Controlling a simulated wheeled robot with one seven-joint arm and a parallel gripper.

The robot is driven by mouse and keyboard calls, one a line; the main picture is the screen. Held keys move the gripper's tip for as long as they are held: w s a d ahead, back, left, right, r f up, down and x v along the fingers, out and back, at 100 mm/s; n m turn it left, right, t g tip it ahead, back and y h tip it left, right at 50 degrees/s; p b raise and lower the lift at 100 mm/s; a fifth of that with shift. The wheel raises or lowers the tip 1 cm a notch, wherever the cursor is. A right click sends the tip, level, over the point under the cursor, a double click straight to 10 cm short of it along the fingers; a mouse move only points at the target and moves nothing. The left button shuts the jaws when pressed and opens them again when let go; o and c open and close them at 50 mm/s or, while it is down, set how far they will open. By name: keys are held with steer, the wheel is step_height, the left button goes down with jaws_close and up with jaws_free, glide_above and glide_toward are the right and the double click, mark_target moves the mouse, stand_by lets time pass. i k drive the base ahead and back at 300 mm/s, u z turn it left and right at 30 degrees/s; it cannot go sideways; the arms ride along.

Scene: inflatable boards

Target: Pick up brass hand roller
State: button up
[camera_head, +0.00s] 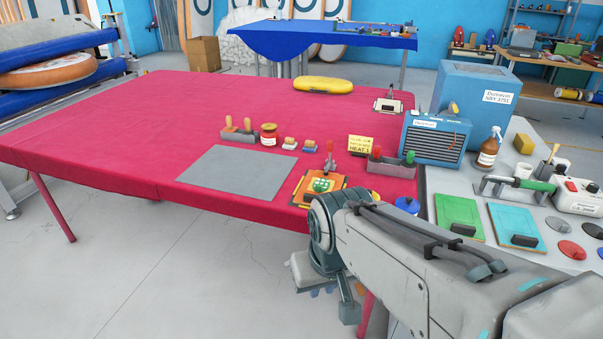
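I cannot single out the brass hand roller at this size. A small grey holder (236,137) on the pink table has two upright tan handles (238,125). A second grey holder (391,168) at the table's right has a red handle (377,154) and a green handle (409,157). Heads of these tools are hidden in the holders. My gripper (325,289) hangs low in front of the table's near edge, partly hidden by my arm. It is apart from both holders, and its finger opening does not show clearly.
The pink table (110,120) bears a grey mat (237,173), an orange board (318,187) with a red-handled clamp, a jar (268,135) and a yellow case (323,84). A blue heater (436,138) stands right. A crowded grey bench (450,190) adjoins the table. The table's left is clear.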

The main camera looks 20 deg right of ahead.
mark_target(247, 131)
steer(key=u, duration=0.75)
steer(key=i, duration=1.8)
steer(key=z, duration=1)
steer(key=i, duration=0.4)
steer(key=z, duration=0.3)
